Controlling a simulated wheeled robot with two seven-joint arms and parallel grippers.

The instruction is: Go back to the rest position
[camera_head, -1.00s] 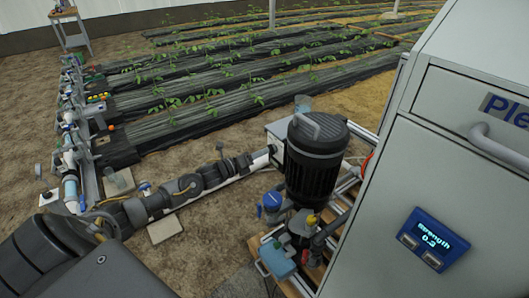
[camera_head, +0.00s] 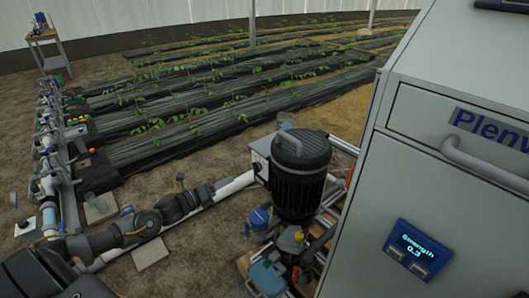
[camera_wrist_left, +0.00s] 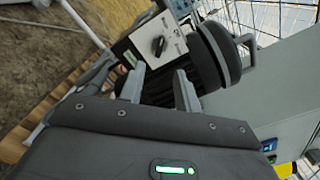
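My left arm reaches in from the lower left of the head view. My right gripper is not in view.
A row of valves and pipes (camera_head: 50,150) runs along the left. Planted beds (camera_head: 200,125) lie behind. Bare soil is open around the stepping stones.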

